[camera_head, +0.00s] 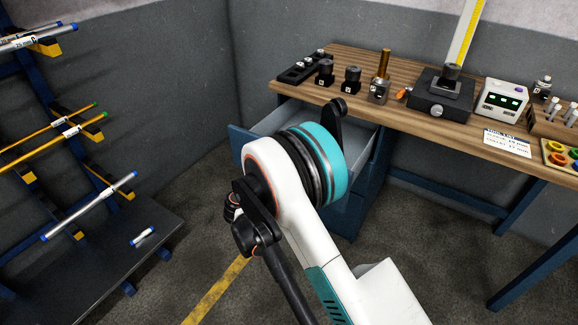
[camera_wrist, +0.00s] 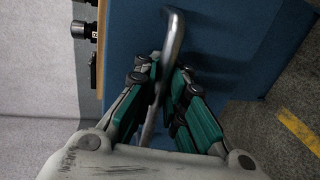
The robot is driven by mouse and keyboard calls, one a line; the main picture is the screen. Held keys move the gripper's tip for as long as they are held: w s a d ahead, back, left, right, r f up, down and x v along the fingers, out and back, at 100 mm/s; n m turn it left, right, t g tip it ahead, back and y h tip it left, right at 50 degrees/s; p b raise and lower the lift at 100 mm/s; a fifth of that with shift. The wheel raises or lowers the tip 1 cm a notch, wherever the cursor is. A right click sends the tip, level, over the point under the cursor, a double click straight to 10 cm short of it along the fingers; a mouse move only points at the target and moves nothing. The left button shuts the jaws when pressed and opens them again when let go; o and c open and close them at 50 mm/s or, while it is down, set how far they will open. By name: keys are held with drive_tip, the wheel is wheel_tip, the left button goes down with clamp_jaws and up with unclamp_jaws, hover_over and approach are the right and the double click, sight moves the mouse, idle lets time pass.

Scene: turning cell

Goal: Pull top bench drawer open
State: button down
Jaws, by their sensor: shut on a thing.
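The top bench drawer (camera_head: 262,122) is blue with a pale inside and stands partly open at the left end of the wooden-topped bench. My arm hides much of its front in the head view. In the wrist view, the blue drawer front (camera_wrist: 215,40) carries a metal bar handle (camera_wrist: 174,42). My gripper (camera_wrist: 162,80) has its fingers on both sides of this handle and is shut on it. The gripper itself is hidden behind my arm in the head view.
The wooden bench top (camera_head: 330,108) holds black tool holders, a fixture (camera_head: 441,95), a small display box (camera_head: 503,98) and a label sheet (camera_head: 507,142). A rack (camera_head: 70,130) with bars stands on the left. Floor between rack and bench is clear, with a yellow line (camera_head: 215,292).

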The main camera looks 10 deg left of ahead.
idle(0.3)
drive_tip(key=c, duration=1.7)
unclamp_jaws()
drive_tip(key=shift+o, duration=0.2)
drive_tip(key=shift+s+a, duration=0.1)
drive_tip(key=v, duration=1.2)
